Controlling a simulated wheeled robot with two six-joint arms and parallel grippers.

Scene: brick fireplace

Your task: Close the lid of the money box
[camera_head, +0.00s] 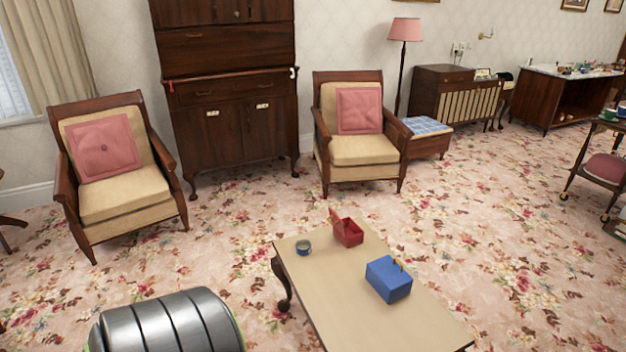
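A small red box (349,233) stands open on a low wooden table (330,288). Its lid (335,218) appears raised at its left side, and the inside shows. A blue box (387,281) stands on the same table, nearer and to the right, with a small yellowish part at its top right edge. I cannot tell for certain which one is the money box; the red one has the visible open lid. Neither of my grippers is in view.
Two armchairs (115,175) (358,140) and a dark wooden cabinet (228,110) stand behind the table. A trolley (600,165) is at the right. Open floral carpet (480,220) lies right of the table.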

